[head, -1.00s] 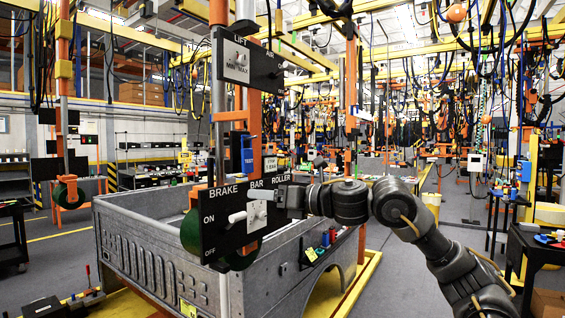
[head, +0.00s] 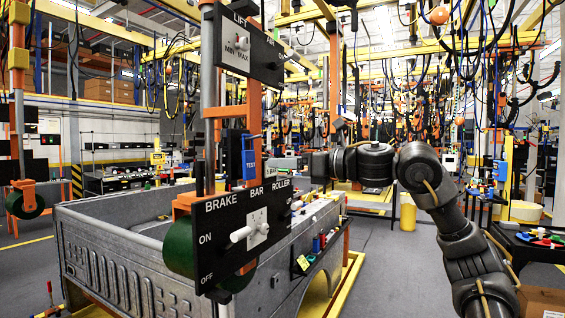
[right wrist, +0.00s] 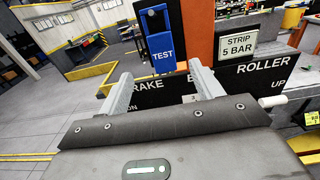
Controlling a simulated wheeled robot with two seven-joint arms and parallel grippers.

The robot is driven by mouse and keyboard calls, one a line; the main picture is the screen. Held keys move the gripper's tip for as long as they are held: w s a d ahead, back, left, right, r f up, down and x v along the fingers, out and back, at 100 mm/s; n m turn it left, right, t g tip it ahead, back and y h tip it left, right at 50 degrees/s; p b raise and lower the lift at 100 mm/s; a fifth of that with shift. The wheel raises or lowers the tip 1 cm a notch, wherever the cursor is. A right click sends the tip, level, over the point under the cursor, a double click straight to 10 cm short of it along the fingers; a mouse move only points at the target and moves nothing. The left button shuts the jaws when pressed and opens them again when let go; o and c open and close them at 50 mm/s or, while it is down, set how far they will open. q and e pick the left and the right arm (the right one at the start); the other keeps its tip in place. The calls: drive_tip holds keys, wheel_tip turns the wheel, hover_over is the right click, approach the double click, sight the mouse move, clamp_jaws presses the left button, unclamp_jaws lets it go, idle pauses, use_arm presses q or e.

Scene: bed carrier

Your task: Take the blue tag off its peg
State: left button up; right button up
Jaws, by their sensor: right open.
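The blue tag (head: 249,162), marked TEST, hangs upright against a dark block above the black BRAKE BAR ROLLER panel (head: 240,232). In the right wrist view the tag (right wrist: 162,50) hangs from a small peg (right wrist: 150,12) near the top edge. My right gripper (head: 297,165) is to the right of the tag in the head view, level with it. In the right wrist view its two fingers (right wrist: 162,84) are spread wide, with nothing between them; the tag shows beyond and above them, apart from both. My left gripper is in neither view.
The BRAKE panel carries a protruding white lever (head: 243,233). A STRIP 5 BAR sign (right wrist: 239,45) stands right of the tag. The LIFT panel (head: 247,46) hangs above. A grey truck bed (head: 120,250) stands behind and below.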

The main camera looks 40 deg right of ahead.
sight(251, 159)
drive_tip(key=p+x, duration=0.1)
drive_tip(key=x, duration=0.3)
drive_tip(key=p+x, duration=0.2)
drive_tip(key=x, duration=0.2)
drive_tip(key=shift+w+d+r, duration=0.1)
drive_tip(key=shift+r, duration=0.1)
drive_tip(key=shift+w, duration=0.5)
drive_tip(key=shift+w+f, duration=0.1)
drive_tip(key=shift+w, duration=0.15)
drive_tip(key=c, duration=1.3)
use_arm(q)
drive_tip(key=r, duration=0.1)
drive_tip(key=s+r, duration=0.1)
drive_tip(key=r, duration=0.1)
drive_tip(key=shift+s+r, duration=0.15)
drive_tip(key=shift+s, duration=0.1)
use_arm(e)
drive_tip(key=shift+s, duration=0.1)
use_arm(q)
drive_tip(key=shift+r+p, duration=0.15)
drive_tip(key=shift+p, duration=0.2)
use_arm(e)
drive_tip(key=shift+s+d+r, duration=0.15)
drive_tip(key=shift+s+r, duration=0.1)
drive_tip(key=shift+s, duration=0.45)
drive_tip(key=shift+s+d+r, duration=0.15)
drive_tip(key=shift+s+r, duration=0.05)
drive_tip(key=shift+s, duration=0.55)
